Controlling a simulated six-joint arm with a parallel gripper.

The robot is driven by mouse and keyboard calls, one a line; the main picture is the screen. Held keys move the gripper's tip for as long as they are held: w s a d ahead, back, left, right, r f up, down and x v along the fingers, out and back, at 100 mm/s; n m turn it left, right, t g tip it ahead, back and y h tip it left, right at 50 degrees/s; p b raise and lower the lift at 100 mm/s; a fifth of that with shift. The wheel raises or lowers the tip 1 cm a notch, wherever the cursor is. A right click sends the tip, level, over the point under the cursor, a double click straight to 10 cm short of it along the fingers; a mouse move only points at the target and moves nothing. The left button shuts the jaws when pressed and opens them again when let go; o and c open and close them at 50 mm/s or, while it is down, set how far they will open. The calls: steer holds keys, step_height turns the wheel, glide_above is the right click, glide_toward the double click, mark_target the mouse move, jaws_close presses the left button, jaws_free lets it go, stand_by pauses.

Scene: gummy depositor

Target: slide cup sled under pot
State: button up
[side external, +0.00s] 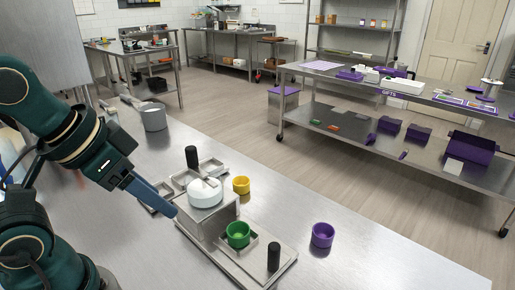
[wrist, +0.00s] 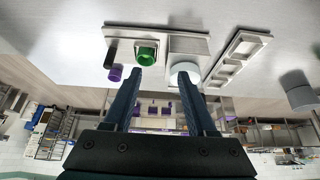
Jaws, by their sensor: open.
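The white pot (side external: 205,192) sits on a metal block (side external: 208,226) on a long base plate; it also shows in the wrist view (wrist: 184,70), partly behind a finger. A green cup (side external: 238,235) stands upright in the shallow metal cup sled (side external: 252,252) beside the block, not under the pot. The cup shows in the wrist view (wrist: 147,53) too. A black upright handle (side external: 273,257) stands at the near end of the plate. My gripper (side external: 172,208) is open and empty, left of the block; its spread fingers show in the wrist view (wrist: 160,73).
A yellow cup (side external: 241,185) stands behind the plate and a purple cup (side external: 322,235) to its right. A compartmented metal tray (wrist: 238,57) and another black handle (side external: 191,157) are by the pot. A saucepan (side external: 153,117) stands farther back.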

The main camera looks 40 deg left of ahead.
steer(key=w+d+r+m+g, duration=0.1)
steer(key=w+d+r, duration=0.15)
steer(key=w, duration=0.35)
steer(key=m+g, duration=0.4)
glide_above(274, 246)
steer(key=w+a, duration=0.1)
steer(key=a, duration=0.1)
step_height(274, 246, down, 7)
steer(key=shift+g, duration=0.4)
steer(key=f, duration=0.2)
steer(key=d+f, duration=0.1)
steer(key=f, duration=0.2)
steer(key=s+d+f, duration=0.1)
steer(key=f, duration=0.1)
steer(key=shift+f, duration=0.35)
steer(key=shift+w+f, duration=0.1)
steer(key=shift+f, duration=0.45)
jaws_close()
